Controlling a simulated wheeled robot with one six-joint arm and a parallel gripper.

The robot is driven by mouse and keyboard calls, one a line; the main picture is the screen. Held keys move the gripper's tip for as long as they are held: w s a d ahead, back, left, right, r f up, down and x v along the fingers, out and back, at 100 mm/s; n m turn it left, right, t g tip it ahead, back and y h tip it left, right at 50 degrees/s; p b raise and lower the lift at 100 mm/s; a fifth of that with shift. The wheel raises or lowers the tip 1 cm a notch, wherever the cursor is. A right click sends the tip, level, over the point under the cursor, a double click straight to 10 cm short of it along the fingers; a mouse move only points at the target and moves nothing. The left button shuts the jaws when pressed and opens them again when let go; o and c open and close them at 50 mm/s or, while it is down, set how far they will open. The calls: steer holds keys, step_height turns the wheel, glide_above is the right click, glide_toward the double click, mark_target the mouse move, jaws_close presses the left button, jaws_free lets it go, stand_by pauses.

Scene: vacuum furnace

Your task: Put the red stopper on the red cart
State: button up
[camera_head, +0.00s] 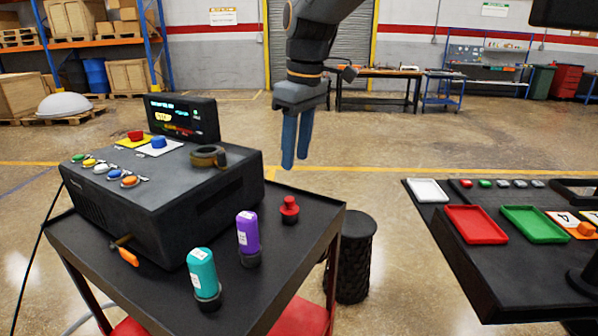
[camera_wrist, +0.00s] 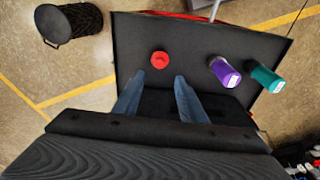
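The red stopper (camera_head: 289,210) stands on the black top (camera_head: 268,272) of a cart with red legs and a red lower part. It also shows in the wrist view (camera_wrist: 160,60), just beyond my fingertips. My gripper (camera_head: 295,163) points down with its two blue-grey fingers apart and nothing between them. It hangs above the stopper in the head view. In the wrist view my gripper (camera_wrist: 158,78) is open, and the stopper lies roughly in line with the gap between the fingers. I cannot tell the exact height between them.
A purple bottle (camera_head: 248,238) and a teal bottle (camera_head: 203,278) stand near the stopper. A black control box (camera_head: 165,180) fills the cart's left and back. A black ribbed bin (camera_head: 354,262) stands beside the cart. A dark table (camera_head: 505,270) with coloured trays is at right.

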steer(key=s+d+f+m, duration=0.2)
steer(key=d+f+m, duration=0.1)
steer(key=d+f, duration=0.3)
steer(key=s+d+f+m, duration=0.3)
steer(key=d+f, duration=0.2)
steer(key=d, duration=0.3)
steer(key=s+d+f+m+h, duration=0.1)
steer(key=s+d+f+m, duration=0.5)
steer(key=s+d+f, duration=0.3)
steer(key=s+d, duration=0.3)
steer(key=shift+s+f+m+t, duration=0.15)
steer(key=shift+f+m+t, duration=0.15)
steer(key=shift+f+m, duration=0.1)
steer(key=shift+c, duration=0.9)
steer(key=shift+s, duration=0.1)
